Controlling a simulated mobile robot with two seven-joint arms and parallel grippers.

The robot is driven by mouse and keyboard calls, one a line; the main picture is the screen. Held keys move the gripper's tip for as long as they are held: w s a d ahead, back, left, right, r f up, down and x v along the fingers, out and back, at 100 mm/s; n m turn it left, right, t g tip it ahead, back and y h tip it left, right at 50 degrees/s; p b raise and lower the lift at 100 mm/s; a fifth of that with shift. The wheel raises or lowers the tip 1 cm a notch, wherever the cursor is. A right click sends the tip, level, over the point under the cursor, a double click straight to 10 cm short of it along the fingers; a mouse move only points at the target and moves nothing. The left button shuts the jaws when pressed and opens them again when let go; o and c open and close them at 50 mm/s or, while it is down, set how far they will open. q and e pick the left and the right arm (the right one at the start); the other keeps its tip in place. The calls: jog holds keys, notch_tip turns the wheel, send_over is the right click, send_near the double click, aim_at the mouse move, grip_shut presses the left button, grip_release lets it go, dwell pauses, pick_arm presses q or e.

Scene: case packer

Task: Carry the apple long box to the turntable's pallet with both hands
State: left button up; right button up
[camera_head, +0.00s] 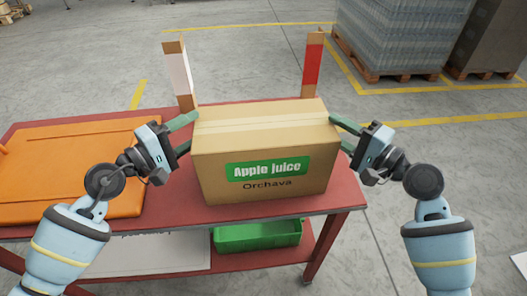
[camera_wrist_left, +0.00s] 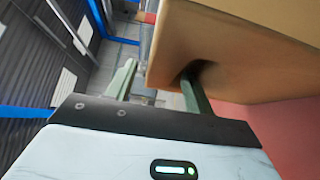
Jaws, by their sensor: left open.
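The apple long box (camera_head: 262,142) is a closed brown carton with a green "Apple Juice" label and the word "Orchava". It appears to stand upright on the red table (camera_head: 190,222) near its front edge. My left gripper (camera_head: 191,131) is open at the box's left end. In the left wrist view, one finger (camera_wrist_left: 194,92) meets a dark, shadowed spot on the box's side (camera_wrist_left: 230,50), and the other finger stays outside it. My right gripper (camera_head: 338,129) is at the box's right end with its fingers apart; its tips are partly hidden. I cannot make out the turntable.
An orange padded case (camera_head: 85,170) lies on the table's left part. Two upright brackets, one white (camera_head: 179,75) and one red-faced (camera_head: 313,65), stand behind the box. A green bin (camera_head: 257,236) sits on the lower shelf. Wrapped goods on pallets (camera_head: 400,73) stand back right.

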jog(key=shift+a, duration=0.1)
pick_arm(q)
jog(key=c, duration=0.8)
pick_arm(e)
grip_shut()
pick_arm(q)
grip_shut()
dwell(0.4)
